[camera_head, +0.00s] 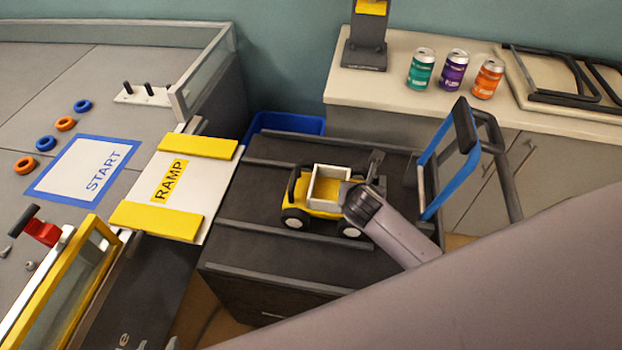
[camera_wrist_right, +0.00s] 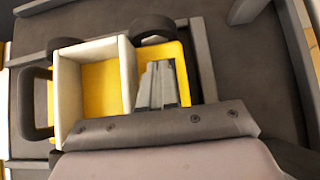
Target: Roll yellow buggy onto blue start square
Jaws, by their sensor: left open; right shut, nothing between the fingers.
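The yellow buggy (camera_head: 322,198) stands on the dark ribbed cart top, right of the ramp. It has a white open box, black wheels and a dark loop at its left end. The blue-bordered START square (camera_head: 85,168) lies bare on the grey table beyond the ramp. My right gripper is at the buggy's right end; in the right wrist view its shut fingers (camera_wrist_right: 160,85) overlap the yellow bed beside the white box (camera_wrist_right: 95,85). They hold nothing; whether they touch the buggy is unclear. Of my left gripper, at most a small grey part shows at the bottom edge.
The white ramp (camera_head: 205,185) with yellow side strips links the cart top (camera_head: 250,225) to the table. Blue and orange rings (camera_head: 65,124) lie near the square. A blue-and-black handle (camera_head: 437,175) rises at the cart's right. Three cans (camera_head: 454,72) stand on the back counter.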

